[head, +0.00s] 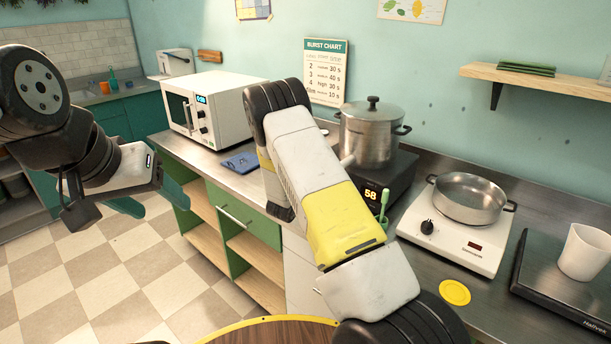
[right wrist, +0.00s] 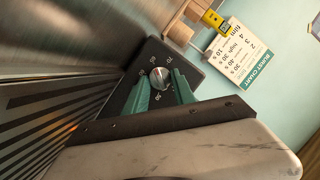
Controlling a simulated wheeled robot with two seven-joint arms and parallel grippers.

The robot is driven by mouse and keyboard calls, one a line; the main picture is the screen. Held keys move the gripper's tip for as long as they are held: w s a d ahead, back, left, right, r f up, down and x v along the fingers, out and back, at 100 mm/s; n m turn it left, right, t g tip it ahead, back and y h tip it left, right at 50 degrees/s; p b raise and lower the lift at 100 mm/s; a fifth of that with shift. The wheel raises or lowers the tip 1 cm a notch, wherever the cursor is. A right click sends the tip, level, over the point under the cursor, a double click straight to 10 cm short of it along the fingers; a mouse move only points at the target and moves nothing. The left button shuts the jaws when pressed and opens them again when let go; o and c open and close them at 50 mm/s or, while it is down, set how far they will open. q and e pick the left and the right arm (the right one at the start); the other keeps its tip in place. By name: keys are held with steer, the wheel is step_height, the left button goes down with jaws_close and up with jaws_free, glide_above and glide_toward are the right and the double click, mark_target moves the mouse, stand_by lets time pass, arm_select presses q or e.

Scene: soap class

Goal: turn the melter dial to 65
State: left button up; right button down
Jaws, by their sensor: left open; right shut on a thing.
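The melter (head: 398,170) is a dark box on the counter with a lidded steel pot (head: 370,135) on top. Its display (head: 371,194) reads 58. In the right wrist view its round silver dial (right wrist: 159,76) sits on a dark panel with numbers around it, 60 and 70 among them. My right gripper (right wrist: 162,88) has its green fingers closed on both sides of the dial. My left gripper (head: 150,203) is open and empty at the left, over the floor, away from the melter.
A white hotplate (head: 450,246) with a steel pan (head: 470,197) stands right of the melter. A scale (head: 560,285) with a white cup (head: 585,252) is farther right. A microwave (head: 210,105) and a blue cloth (head: 240,162) lie left. A yellow disc (head: 454,292) lies in front.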

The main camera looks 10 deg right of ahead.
steer(key=c, duration=1)
jaws_free()
steer(key=shift+c, duration=0.2)
steer(key=v, duration=0.7)
steer(key=shift+s+a, duration=0.3)
